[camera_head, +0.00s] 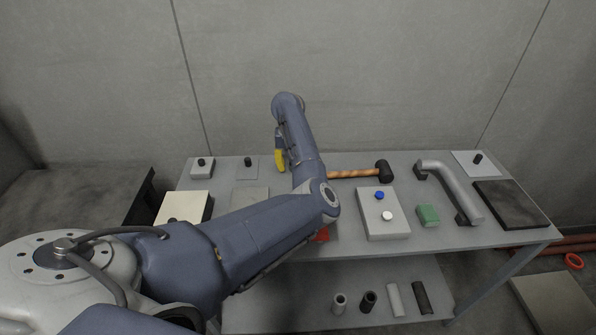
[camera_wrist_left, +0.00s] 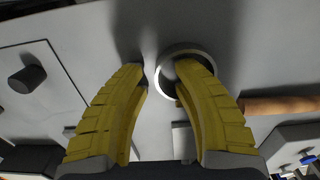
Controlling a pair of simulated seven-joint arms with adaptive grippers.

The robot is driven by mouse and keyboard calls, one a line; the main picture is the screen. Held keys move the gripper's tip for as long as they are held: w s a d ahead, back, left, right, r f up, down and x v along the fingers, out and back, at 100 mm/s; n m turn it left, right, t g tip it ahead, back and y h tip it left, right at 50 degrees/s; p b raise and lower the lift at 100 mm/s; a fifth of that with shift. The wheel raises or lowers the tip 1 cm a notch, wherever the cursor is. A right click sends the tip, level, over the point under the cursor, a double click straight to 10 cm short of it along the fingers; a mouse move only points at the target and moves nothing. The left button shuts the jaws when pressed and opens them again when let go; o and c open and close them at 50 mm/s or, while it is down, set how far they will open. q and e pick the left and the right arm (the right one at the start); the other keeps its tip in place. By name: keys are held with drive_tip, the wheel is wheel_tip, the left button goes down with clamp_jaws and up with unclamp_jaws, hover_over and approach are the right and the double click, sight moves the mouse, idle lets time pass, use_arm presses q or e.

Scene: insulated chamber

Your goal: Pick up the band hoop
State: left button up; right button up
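The band hoop (camera_wrist_left: 157,72) is a thin grey metal ring lying on the grey table (camera_head: 440,232). It shows in the left wrist view; in the head view I cannot make it out, with my left arm over that area. My left gripper (camera_wrist_left: 163,74) has yellow fingers and is open just above the hoop. The right finger in the picture overlaps the ring's opening, and the left one is outside its left wall, so that wall lies between the fingertips. Contact cannot be told. In the head view, a yellow finger of the left gripper (camera_head: 280,160) shows beside the wrist. My right gripper is out of view.
A mallet (camera_head: 360,173) with a wooden handle lies close to the gripper's right. A white box (camera_head: 383,224) with knobs, a green block (camera_head: 428,215) and a grey handle (camera_head: 452,187) stand further right. Small plates with black knobs (camera_head: 202,165) are at left.

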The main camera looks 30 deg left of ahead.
use_arm(q)
clamp_jaws()
idle(0.6)
